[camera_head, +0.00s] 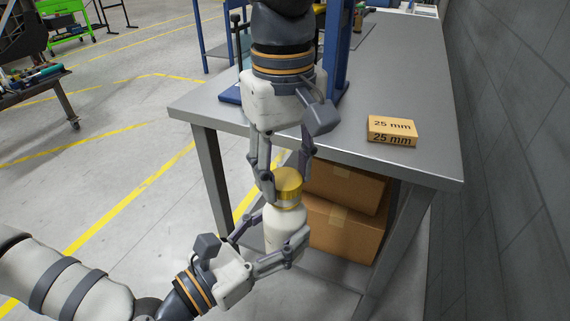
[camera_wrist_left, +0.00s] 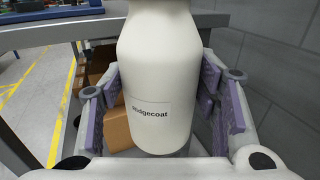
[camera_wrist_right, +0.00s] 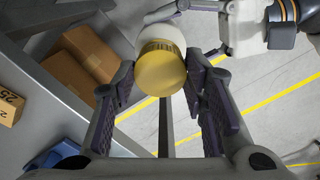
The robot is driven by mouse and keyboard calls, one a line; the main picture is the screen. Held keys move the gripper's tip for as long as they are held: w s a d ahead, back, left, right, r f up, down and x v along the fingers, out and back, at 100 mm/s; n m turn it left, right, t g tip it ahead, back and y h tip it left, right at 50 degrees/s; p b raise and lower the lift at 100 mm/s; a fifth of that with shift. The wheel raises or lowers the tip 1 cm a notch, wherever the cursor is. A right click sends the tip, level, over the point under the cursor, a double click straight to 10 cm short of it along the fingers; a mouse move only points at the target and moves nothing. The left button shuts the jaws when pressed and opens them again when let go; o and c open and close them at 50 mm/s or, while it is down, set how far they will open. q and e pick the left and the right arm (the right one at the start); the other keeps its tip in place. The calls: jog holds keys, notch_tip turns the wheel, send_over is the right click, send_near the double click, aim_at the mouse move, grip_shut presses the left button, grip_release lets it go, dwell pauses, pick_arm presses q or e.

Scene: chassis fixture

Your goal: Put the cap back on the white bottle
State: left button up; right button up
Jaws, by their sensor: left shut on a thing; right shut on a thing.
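The white bottle (camera_head: 287,232) is upright in front of the table, off the floor. My left gripper (camera_head: 275,238) is shut around its body. In the left wrist view the bottle (camera_wrist_left: 158,65) stands between the purple finger pads, with a label ending in "dgecoat". The gold cap (camera_head: 288,183) is at the top of the bottle, in line with its neck. My right gripper (camera_head: 281,187) comes from above and is shut on the cap. The right wrist view shows the cap (camera_wrist_right: 161,70) between its fingertips, the bottle behind. I cannot tell whether the cap is seated.
The grey table (camera_head: 405,85) is right behind the bottle and grippers. An orange "25 mm" block (camera_head: 392,130) lies on it. Cardboard boxes (camera_head: 342,225) are on the shelf below. A blue frame (camera_head: 337,50) stands on the table. Open floor is at the left.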

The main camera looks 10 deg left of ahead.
jog(key=shift+f, duration=0.55)
jog(key=m, duration=1.3)
jog(key=shift+a, duration=0.1)
jog(key=o, duration=0.7)
jog(key=shift+r, duration=0.1)
jog(key=shift+r, duration=2.3)
jog(key=shift+c, duration=0.5)
